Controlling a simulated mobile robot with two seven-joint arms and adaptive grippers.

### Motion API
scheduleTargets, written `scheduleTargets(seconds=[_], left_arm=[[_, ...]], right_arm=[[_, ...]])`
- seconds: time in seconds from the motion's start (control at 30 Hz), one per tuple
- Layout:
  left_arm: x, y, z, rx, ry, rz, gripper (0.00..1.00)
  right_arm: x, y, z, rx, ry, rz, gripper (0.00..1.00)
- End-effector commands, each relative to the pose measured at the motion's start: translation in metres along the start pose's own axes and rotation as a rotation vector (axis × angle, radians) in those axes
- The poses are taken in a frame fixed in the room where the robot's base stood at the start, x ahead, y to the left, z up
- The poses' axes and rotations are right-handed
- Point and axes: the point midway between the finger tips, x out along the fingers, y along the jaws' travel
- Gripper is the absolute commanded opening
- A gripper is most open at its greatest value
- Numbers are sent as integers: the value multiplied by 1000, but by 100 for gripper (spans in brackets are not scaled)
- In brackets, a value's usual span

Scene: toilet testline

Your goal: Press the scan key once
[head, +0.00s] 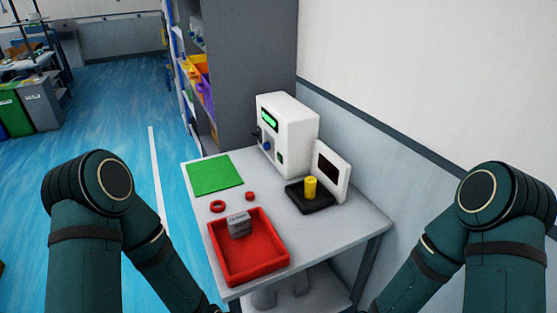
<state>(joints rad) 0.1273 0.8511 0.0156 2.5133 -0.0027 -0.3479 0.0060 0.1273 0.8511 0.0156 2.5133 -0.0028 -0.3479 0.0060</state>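A white machine (291,133) stands at the back of the table. Its front has a lit green display (269,120), a small blue round part (267,146) and a small dark green square (280,157). I cannot read any label, so I cannot tell which part is the scan key. Beside it, a white panel with a dark screen (328,170) stands upright behind a black base (307,198) bearing a yellow cylinder (310,187). Both my arms reach down past the bottom edge, and neither gripper shows.
On the grey table (345,240) lie a green mat (214,174), two red rings (217,206) and a red tray (251,272) holding a grey block (239,225). A shelf rack (235,70) stands behind and a wall on the right. The table's right front is clear.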

Motion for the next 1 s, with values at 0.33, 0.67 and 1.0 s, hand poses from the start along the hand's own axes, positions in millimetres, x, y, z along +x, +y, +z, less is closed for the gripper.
scheduleTargets(seconds=[0.33, 0.67, 1.0], left_arm=[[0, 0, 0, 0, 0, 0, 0], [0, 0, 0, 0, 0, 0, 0], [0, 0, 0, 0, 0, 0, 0]], right_arm=[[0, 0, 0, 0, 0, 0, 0], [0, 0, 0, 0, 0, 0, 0], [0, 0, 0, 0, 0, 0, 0]])
